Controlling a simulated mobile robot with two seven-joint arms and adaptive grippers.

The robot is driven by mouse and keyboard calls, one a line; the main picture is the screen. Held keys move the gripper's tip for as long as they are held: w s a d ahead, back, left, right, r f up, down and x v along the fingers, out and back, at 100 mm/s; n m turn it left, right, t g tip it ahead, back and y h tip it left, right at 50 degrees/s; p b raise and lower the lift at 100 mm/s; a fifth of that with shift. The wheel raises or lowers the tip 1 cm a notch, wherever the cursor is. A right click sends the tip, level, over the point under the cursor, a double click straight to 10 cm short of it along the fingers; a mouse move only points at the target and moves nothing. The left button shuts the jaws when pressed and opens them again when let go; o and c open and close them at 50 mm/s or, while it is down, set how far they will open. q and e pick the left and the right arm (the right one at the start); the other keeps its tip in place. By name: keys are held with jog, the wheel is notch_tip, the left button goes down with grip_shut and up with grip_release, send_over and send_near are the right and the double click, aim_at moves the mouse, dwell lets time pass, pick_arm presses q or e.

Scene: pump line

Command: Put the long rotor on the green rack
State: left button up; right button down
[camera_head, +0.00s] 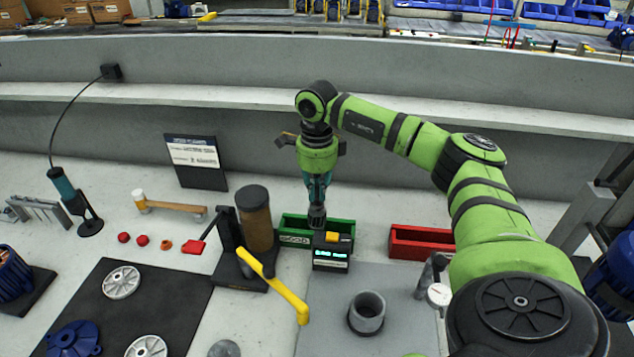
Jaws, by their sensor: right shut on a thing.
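My right gripper (317,188) points straight down over the green rack (343,227). It is shut on a dark, narrow piece, which I take to be the long rotor (317,213); only a small part of it shows below the fingers. Its lower end is at the rack, but I cannot tell whether it touches the rack floor. The rack is a low green tray, partly hidden behind a small dark box with a lit display (331,256). My left gripper is not in view.
A tall brown cylinder with a dark top (256,217) stands just left of the rack. A yellow handle (283,290) lies in front. A red tray (420,242) is to the right, and a grey ring (366,314) stands on the grey mat. A sign (195,160) stands behind.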

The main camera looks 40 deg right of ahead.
jog(key=shift+f+b, duration=0.3)
jog(key=shift+f, duration=0.15)
jog(key=c, duration=1.3)
grip_release()
jog(key=shift+o, duration=0.5)
jog(key=shift+r, duration=0.1)
jog(key=shift+o, duration=1.2)
notch_tip(320, 180, up, 6)
jog(key=p, duration=0.5)
